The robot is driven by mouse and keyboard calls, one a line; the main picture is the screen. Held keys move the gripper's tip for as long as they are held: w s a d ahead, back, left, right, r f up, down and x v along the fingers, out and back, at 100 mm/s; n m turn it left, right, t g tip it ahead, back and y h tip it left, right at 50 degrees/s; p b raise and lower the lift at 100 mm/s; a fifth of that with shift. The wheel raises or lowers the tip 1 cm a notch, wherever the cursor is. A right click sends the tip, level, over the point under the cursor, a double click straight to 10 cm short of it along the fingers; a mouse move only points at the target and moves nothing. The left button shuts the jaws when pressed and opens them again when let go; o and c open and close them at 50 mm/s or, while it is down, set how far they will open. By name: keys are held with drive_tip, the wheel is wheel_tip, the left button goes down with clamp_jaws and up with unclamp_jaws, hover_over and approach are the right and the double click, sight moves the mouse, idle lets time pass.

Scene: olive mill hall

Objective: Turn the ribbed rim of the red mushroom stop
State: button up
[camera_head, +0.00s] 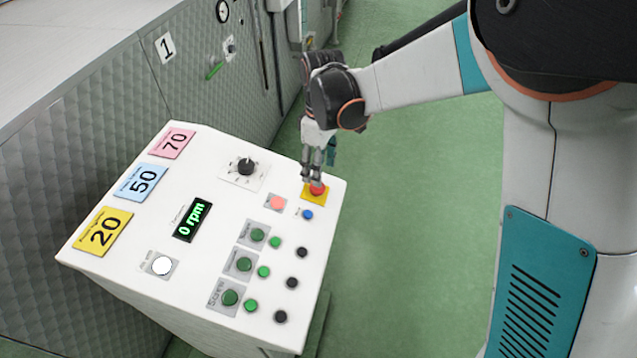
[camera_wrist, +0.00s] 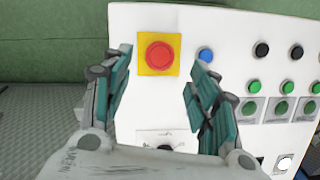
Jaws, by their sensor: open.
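The red mushroom stop (camera_head: 317,189) sits on a yellow square plate (camera_head: 308,197) near the far right corner of the white control panel. In the wrist view the red stop (camera_wrist: 159,55) shows whole on its yellow plate (camera_wrist: 143,68), seen from above. My gripper (camera_head: 316,176) is just above the stop and points down at it. In the wrist view its two teal-padded fingers (camera_wrist: 158,66) are spread wide, left and right of the stop, with nothing between them in their hold. I cannot tell whether the fingertips reach down to the rim's height.
A blue button (camera_head: 307,215) and a pink-red lamp (camera_head: 278,202) sit close to the stop. A black dial (camera_head: 246,167), a green "0 rpm" display (camera_head: 192,219) and several green and black buttons fill the panel. Green floor is free to the right.

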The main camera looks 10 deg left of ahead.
drive_tip(key=f, duration=0.6)
drive_tip(key=shift+s+f+b, duration=0.15)
drive_tip(key=shift+s+b, duration=0.05)
drive_tip(key=shift+b, duration=0.1)
